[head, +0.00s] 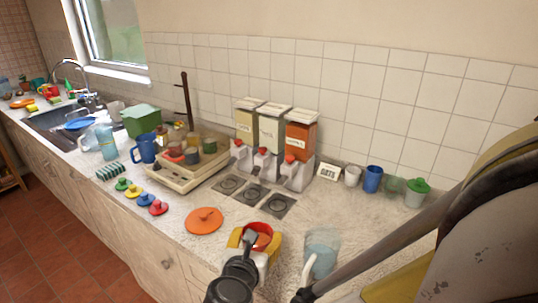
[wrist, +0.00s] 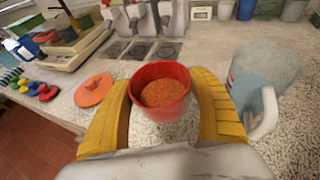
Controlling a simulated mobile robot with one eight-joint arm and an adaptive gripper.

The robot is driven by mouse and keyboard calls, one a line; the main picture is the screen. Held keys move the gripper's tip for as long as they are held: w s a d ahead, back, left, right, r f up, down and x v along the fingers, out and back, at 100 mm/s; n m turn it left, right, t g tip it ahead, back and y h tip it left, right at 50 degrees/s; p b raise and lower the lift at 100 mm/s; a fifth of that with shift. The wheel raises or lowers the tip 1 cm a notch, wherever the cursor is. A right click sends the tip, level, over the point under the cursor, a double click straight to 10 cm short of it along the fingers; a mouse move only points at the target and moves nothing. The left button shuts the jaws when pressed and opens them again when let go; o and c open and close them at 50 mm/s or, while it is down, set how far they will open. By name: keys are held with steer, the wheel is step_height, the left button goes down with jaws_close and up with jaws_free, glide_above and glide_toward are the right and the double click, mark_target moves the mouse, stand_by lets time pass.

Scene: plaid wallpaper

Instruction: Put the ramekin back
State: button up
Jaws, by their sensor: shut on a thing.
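My gripper (wrist: 162,105) is shut on a red ramekin (wrist: 150,74), with one yellow finger on each side of it. The ramekin holds an orange-brown grainy filling (wrist: 164,93) and looks upright. It also shows in the head view as a red cup (head: 263,231) near the counter's front edge, partly hidden by my gripper. In the wrist view I cannot tell whether its base touches the counter.
An orange lid (head: 204,220) lies left of my gripper. A clear pitcher (head: 321,250) stands close on the right. Three dispensers (head: 271,135) stand behind, with dark square pads (head: 253,195) before them. Several small cups (head: 373,179) line the wall.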

steer(key=w+a+f, duration=0.1)
steer(key=w, duration=0.1)
steer(key=w+a+f+b, duration=0.1)
steer(key=w+f, duration=0.1)
steer(key=w+a+f+b, duration=0.1)
steer(key=w, duration=0.1)
steer(key=shift+w+f, duration=0.15)
steer(key=shift+w, duration=0.05)
steer(key=shift+f+b, duration=1.25)
steer(key=shift+f, duration=0.75)
steer(key=shift+f, duration=0.2)
steer(key=o, duration=1.4)
steer(key=shift+r, duration=0.15)
steer(key=shift+s+r, duration=0.1)
steer(key=shift+r, duration=0.15)
steer(key=p+v, duration=0.3)
steer(key=v, duration=0.8)
steer(key=shift+s+a+p, duration=0.1)
steer(key=shift+s+p, duration=0.25)
steer(key=shift+s, duration=0.05)
